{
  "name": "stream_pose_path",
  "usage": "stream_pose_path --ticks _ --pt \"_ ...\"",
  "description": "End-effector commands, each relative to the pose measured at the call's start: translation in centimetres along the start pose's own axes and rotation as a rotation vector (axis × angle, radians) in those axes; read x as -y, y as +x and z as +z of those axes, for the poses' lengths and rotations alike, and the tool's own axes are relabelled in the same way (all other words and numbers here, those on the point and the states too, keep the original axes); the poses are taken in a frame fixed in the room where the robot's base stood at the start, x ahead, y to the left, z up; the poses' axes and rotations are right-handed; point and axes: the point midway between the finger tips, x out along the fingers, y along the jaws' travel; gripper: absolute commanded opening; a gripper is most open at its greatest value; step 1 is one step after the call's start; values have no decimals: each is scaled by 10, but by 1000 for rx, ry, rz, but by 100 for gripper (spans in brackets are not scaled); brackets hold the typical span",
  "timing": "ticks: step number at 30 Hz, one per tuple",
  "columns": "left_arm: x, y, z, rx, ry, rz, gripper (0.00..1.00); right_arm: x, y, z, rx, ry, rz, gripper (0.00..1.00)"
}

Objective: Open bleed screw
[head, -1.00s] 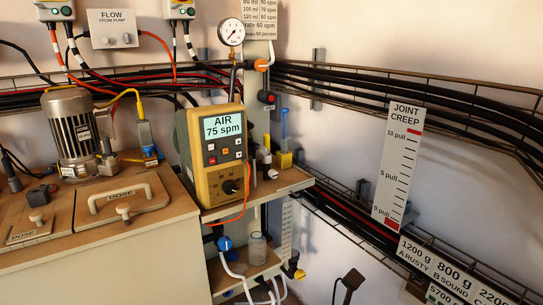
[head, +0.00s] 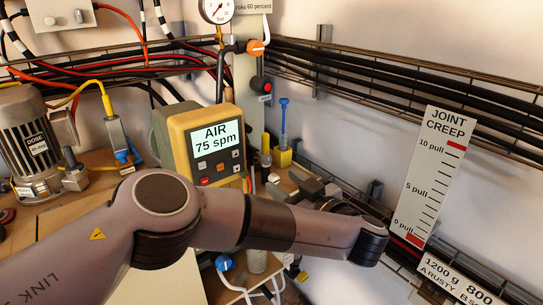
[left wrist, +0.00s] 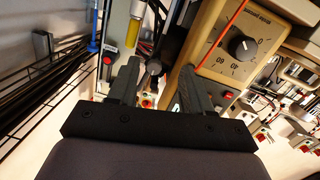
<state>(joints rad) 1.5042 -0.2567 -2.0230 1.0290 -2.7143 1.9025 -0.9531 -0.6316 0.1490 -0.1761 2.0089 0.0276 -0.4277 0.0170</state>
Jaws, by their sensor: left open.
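The yellow dosing pump (head: 178,138) shows "AIR 75 spm" on its display. My left gripper (head: 303,184) is at the right of the pump, by the shelf edge, at the end of my arm, which hides the pump's lower part. In the left wrist view my left gripper (left wrist: 156,75) is open, its two dark fingers apart. A small black knob-like fitting (left wrist: 153,68) shows between the fingertips; whether they touch it I cannot tell. The pump's face with its black dial (left wrist: 242,46) is just right of the fingers. I cannot make out for certain which part is the bleed screw.
A yellow block with a blue-handled rod (head: 283,130) stands behind the gripper. A pressure gauge (head: 217,8) and an orange-handled valve (head: 256,47) are above. A grey motor (head: 27,140) stands at left. Cable trays and the joint creep scale (head: 430,185) line the right wall.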

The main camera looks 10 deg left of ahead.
Motion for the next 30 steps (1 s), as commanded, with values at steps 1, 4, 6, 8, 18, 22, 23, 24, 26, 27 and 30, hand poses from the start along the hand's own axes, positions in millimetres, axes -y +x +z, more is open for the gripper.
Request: stream_pose_path --ticks 1,4,6,8,18,22,23,24,26,27,30 --pt "-2 1 -12 -51 -2 2 50 1 -2 1 3 3 0 43" --pt "-2 6 -22 -95 -5 -3 50 1 -3 2 5 4 0 43" --pt "-2 14 -24 -97 -4 -5 50 1 -4 1 4 4 0 43" --pt "-1 23 -24 -95 -4 -6 50 1 -4 0 4 3 1 43" --pt "-1 68 -27 -91 -5 -3 50 0 -5 -1 4 2 2 43" --pt "-2 73 -27 -89 -4 -1 50 0 -6 -1 4 1 2 43" --pt "-2 73 -27 -89 -4 -1 50 0 -6 -1 4 1 2 43" --pt "-2 74 -27 -89 -4 -1 50 0 -6 -1 4 1 2 43" --pt "-2 73 -27 -89 -4 -1 50 0 -6 -1 4 1 2 43" --pt "-2 73 -26 -89 -4 -1 50 0 -6 -1 4 1 2 43" --pt "-2 73 -26 -89 -4 -1 33 0 -6 -1 4 1 2 43"
